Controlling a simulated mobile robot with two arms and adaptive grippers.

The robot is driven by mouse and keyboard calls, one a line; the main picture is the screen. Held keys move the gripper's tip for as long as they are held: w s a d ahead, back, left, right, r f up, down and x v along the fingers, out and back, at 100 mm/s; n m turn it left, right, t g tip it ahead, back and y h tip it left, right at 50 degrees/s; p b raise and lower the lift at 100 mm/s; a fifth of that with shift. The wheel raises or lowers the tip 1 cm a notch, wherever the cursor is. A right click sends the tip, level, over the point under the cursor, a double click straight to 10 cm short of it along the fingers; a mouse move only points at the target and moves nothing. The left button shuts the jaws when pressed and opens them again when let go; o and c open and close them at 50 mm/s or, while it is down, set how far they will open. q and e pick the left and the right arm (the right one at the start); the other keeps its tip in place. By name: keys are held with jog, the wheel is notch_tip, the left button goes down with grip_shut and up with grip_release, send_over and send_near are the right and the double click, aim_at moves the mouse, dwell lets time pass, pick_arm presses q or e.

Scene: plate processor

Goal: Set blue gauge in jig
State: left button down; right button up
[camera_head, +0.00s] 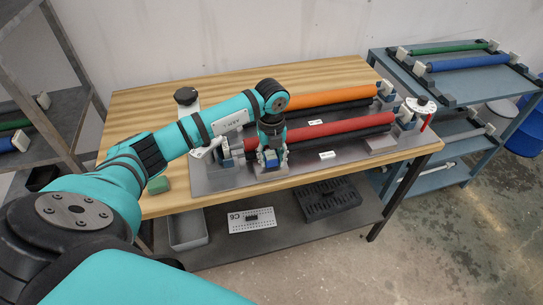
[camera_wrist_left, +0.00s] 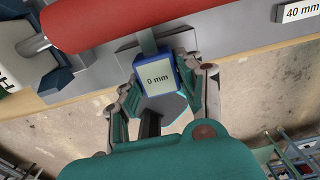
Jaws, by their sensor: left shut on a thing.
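My left gripper (camera_head: 270,165) reaches down at the front left of the machine in the head view. In the left wrist view, the left gripper (camera_wrist_left: 165,95) is shut on the blue gauge (camera_wrist_left: 158,76), a blue-framed block whose pale face reads "0 mm". The gauge's far end meets a grey upright strip beside the red roller (camera_wrist_left: 130,20); I cannot tell if it is seated. The jig (camera_head: 205,184) is a grey metal plate on the wooden table, carrying the red roller (camera_head: 330,130) and the orange roller (camera_head: 320,96). My right gripper is not in view.
A "40 mm" label (camera_wrist_left: 300,11) lies on the plate. A green block (camera_head: 158,185) sits at the table's left front. A blue rack (camera_head: 455,80) with rollers stands at right, a grey shelf (camera_head: 60,110) at left. A bin (camera_head: 188,232) and black tray (camera_head: 328,200) are below.

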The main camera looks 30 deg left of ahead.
pick_arm(q)
jog(key=shift+f, duration=0.4)
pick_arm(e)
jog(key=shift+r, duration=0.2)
pick_arm(q)
jog(key=shift+f, duration=0.1)
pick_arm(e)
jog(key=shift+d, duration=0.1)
pick_arm(q)
jog(key=shift+f+b, duration=0.3)
jog(key=c, duration=0.9)
grip_release()
jog(key=shift+o, duration=0.2)
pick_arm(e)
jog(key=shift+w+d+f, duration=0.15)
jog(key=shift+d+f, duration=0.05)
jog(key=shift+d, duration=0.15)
pick_arm(q)
jog(key=shift+r, duration=0.1)
